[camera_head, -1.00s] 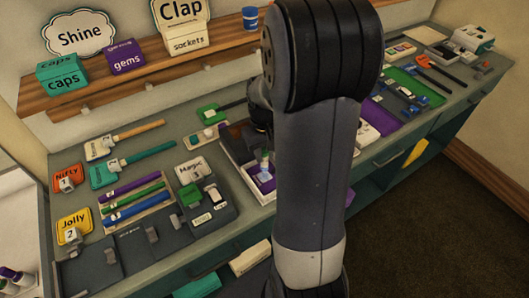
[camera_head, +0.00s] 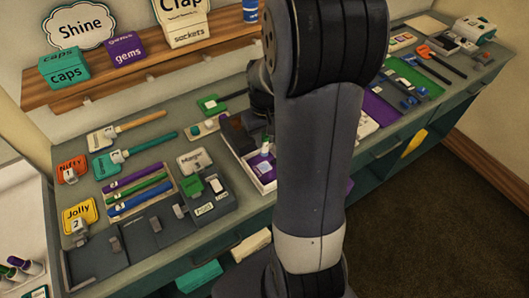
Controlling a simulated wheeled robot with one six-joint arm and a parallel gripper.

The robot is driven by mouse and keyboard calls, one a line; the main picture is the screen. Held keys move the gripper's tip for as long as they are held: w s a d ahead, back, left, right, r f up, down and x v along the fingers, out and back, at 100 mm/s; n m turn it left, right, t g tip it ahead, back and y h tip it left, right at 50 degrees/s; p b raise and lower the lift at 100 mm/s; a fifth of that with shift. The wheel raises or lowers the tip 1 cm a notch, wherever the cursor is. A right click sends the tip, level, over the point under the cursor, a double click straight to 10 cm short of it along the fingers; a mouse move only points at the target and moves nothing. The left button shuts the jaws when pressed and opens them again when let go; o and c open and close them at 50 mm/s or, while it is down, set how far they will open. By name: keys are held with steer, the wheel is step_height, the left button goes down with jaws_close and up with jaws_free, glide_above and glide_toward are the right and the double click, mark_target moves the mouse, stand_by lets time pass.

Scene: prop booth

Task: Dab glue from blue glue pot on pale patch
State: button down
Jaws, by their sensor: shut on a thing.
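My gripper (camera_head: 266,132) is mostly hidden behind my own arm. Its dark end shows just left of the arm, over a white-rimmed tray with a purple floor (camera_head: 265,183). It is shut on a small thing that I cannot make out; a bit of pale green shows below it. A small white and purple piece (camera_head: 264,164) sits in the tray under the gripper; whether they touch is unclear. A blue pot (camera_head: 250,11) stands on the wall shelf, cut by the top edge; I cannot tell if it is the glue pot. I cannot pick out the pale patch for certain.
The grey bench (camera_head: 150,165) is crowded. Mallet-like tools (camera_head: 135,154), a rack of coloured sticks (camera_head: 140,193) and a dark tray (camera_head: 150,235) lie left. A green mat (camera_head: 415,78) with tools lies right. The shelf (camera_head: 160,70) with boxes runs behind. My arm hides the middle.

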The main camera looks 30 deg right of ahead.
mark_target(266, 152)
steer(key=shift+f+b, duration=2.4)
steer(key=shift+f, duration=0.6)
steer(key=shift+f+b, duration=0.45)
steer(key=shift+f, duration=0.15)
steer(key=shift+w+r, duration=0.1)
steer(key=shift+w, duration=0.2)
steer(key=shift+s, duration=0.35)
steer(key=shift+s, duration=0.2)
steer(key=shift+w, duration=0.5)
steer(key=shift+s, duration=0.2)
steer(key=shift+s, duration=0.4)
